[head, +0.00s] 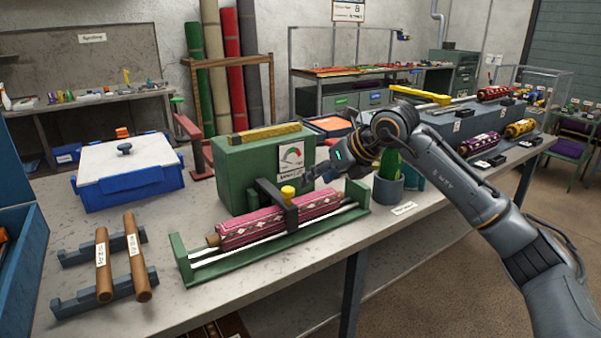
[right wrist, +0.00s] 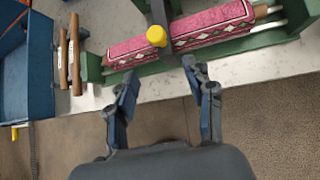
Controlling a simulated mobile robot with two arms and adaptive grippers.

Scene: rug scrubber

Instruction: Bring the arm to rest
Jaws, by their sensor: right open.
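My right arm comes in from the right in the head view, and its gripper (head: 322,174) is near the green machine (head: 240,168). In the right wrist view the right gripper (right wrist: 160,85) is open, its two fingers apart with nothing between them. Ahead of the fingers lies a rolled pink patterned rug (right wrist: 205,25) in a green cradle. A dark clamp with a yellow knob (right wrist: 157,36) crosses the roll. In the head view the pink roll (head: 315,206) and the yellow knob (head: 288,192) are just below the gripper. My left gripper is not in view.
The grey table (head: 180,302) also holds a blue box with a white lid (head: 128,170) and wooden rollers (head: 134,255) on blue stands. A pot (head: 388,190) with green items stands right of the machine. Open floor (head: 430,280) lies in front of the table.

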